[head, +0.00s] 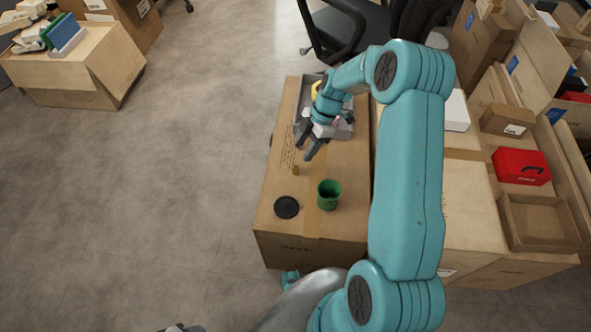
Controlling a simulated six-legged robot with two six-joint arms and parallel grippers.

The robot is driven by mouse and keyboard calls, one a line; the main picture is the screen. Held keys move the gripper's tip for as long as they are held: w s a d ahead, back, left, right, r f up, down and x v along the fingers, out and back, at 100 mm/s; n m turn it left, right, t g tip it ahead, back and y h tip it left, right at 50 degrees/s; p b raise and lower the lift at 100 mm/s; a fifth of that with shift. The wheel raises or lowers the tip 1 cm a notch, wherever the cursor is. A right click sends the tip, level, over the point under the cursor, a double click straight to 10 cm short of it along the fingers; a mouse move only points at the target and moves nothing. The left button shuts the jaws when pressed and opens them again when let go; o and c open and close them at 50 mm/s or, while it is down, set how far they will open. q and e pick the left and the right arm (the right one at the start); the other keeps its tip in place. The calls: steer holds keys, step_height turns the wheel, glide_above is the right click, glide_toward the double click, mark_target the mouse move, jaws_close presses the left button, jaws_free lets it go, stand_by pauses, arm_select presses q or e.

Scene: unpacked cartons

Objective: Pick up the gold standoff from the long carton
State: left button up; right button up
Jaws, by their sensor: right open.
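The gold standoff (295,170) is a small, short post on top of the long brown carton (275,235), left of the carton's centre tape. My right gripper (305,153) is open and empty, with its dark fingers pointing down just beyond the standoff in the picture. There is a small gap between the fingertips and the standoff. The right arm comes in from the lower right and bends over the carton. My left gripper does not show clearly enough to make out.
A black round disc (287,207) and a green cup (328,194) stand near the carton's front end. A grey tray (343,130) with things in it is behind my gripper. More cartons and a red box (521,166) are at the right.

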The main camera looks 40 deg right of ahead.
mark_target(296, 166)
steer(key=x, duration=0.2)
steer(key=shift+a+f, duration=0.15)
steer(key=shift+f, duration=0.05)
steer(key=b+x, duration=0.1)
steer(key=x, duration=0.4)
steer(key=shift+s+f+b, duration=0.1)
steer(key=shift+b, duration=0.2)
jaws_close()
